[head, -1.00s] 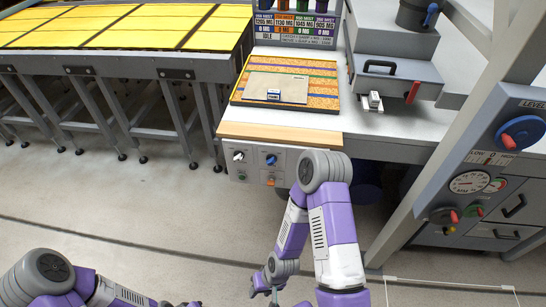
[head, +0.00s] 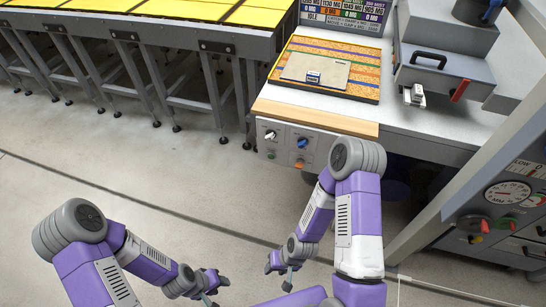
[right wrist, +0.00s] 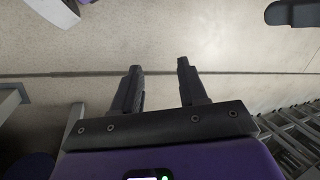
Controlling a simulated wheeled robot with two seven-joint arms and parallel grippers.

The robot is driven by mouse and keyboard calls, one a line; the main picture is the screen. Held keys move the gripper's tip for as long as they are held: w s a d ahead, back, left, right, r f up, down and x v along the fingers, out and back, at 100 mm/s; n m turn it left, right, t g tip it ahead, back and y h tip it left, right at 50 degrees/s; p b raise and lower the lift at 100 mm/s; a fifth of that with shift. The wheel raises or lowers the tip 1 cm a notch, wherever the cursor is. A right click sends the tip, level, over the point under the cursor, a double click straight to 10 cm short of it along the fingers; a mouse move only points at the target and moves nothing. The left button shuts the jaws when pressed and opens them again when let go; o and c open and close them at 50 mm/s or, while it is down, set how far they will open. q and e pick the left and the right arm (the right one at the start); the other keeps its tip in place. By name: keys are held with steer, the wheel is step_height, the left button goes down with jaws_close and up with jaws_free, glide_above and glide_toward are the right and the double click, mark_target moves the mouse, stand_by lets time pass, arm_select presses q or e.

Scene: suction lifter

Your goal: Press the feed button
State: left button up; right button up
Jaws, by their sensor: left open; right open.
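The control panel (head: 286,150) is on the front of the workbench, under its wooden edge. It carries a white knob (head: 270,135), a blue knob (head: 302,142), a small green button (head: 271,154) and an orange button (head: 299,165). Their labels are too small to read, so I cannot tell which is the feed button. My right gripper (head: 279,270) is below the panel in the picture, apart from it, open and empty; the right wrist view shows its two spread fingers (right wrist: 160,78) over bare floor. My left gripper (head: 213,291) is open and empty, further left and low.
A board with a tan sheet (head: 316,72) lies on the workbench (head: 400,120). A grey machine (head: 444,75) with a red lever stands at the right of the bench. A grey cabinet (head: 500,195) with a gauge is at far right. Yellow panels lie on a frame at upper left. Floor between is clear.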

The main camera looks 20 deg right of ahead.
stand_by(0.4)
jaws_close()
stand_by(1.6)
